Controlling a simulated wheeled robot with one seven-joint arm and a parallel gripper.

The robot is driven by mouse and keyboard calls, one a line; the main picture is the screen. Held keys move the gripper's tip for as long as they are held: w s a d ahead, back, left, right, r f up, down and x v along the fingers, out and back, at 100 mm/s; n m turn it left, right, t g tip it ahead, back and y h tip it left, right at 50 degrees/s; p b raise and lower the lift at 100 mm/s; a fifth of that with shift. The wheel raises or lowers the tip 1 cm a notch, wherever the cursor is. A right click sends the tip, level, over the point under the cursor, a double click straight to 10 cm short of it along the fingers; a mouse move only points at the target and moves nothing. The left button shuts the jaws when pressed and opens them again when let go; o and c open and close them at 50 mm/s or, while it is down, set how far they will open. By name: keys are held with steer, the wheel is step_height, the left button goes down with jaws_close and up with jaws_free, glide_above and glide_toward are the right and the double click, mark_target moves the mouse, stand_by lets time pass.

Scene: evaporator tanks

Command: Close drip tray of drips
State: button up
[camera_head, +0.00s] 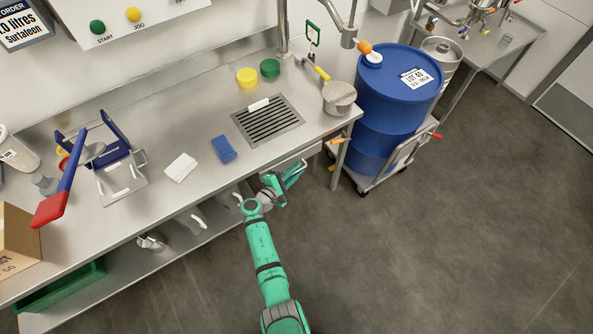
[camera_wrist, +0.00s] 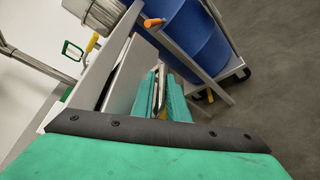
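The drip tray shows as a pale metal drawer front (camera_wrist: 128,75) under the counter in the wrist view. In the head view its edge (camera_head: 290,160) shows below the counter's front edge, under the drain grille (camera_head: 268,121). It seems to stick out a little, but the gap is hard to judge. My gripper (camera_head: 288,180) is at this front, low beside the counter. In the wrist view its green fingers (camera_wrist: 162,95) stand on either side of a shiny metal bar (camera_wrist: 158,90), likely the tray's handle. I cannot tell whether they grip it. The tray's inside is hidden.
A blue drum (camera_head: 392,110) on a wheeled cart (camera_head: 400,160) stands to the right of the counter. A counter leg (camera_head: 338,165) is close to my gripper. A blue sponge (camera_head: 223,149) and a metal pot (camera_head: 339,97) are on top. The floor (camera_head: 430,260) at the right is clear.

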steer(key=v, duration=1)
steer(key=shift+s+a, duration=0.25)
steer(key=shift+s, duration=0.05)
steer(key=s+d+f+m+g+y, duration=0.1)
steer(key=s+f+y, duration=0.1)
steer(key=s+f, duration=0.4)
steer(key=s+d+f+m+g+y, duration=0.1)
steer(key=s+f+m+y, duration=0.15)
steer(key=s, duration=0.55)
steer(key=s+m+y, duration=0.3)
steer(key=s, duration=0.8)
steer(key=s+d+r+m+t, duration=0.1)
steer(key=s+d+r+m, duration=0.1)
steer(key=r, duration=0.8)
steer(key=s+d+r+m+t+y, duration=0.1)
steer(key=s+r+m, duration=0.4)
steer(key=r, duration=0.5)
steer(key=s+d+r+m+t, duration=0.2)
steer(key=s+r, duration=0.4)
steer(key=r, duration=0.4)
steer(key=shift+s+d+m+t, duration=0.4)
steer(key=shift+m+t, duration=0.1)
steer(key=shift+m, duration=0.35)
steer(key=shift+r+y, duration=0.1)
steer(key=shift+y, duration=0.15)
